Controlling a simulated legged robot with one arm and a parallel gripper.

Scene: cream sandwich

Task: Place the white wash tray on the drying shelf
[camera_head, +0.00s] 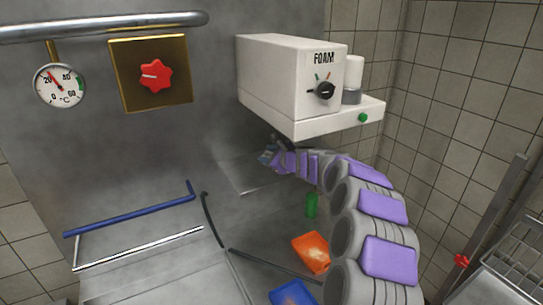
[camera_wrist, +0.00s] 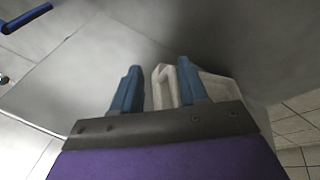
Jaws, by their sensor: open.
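My gripper (camera_head: 268,155) is at the far end of my arm, below the foam dispenser. In the wrist view its two blue fingers (camera_wrist: 160,85) stand apart. A pale, whitish piece, probably the white wash tray (camera_wrist: 217,88), shows there. One part of it lies between the fingers and a hollow, rimmed part lies right of the right finger. I cannot tell whether the fingers touch it. In the head view I cannot make out the tray. A wire rack (camera_head: 518,262), possibly the drying shelf, stands at the lower right, partly cut off.
The white foam dispenser (camera_head: 285,80) juts from the steel wall above my gripper. An orange item (camera_head: 312,252), a blue item (camera_head: 292,293) and a green item (camera_head: 311,205) lie beside my arm. A blue bar (camera_head: 130,214) crosses the left. A red valve (camera_head: 461,261) is near the rack.

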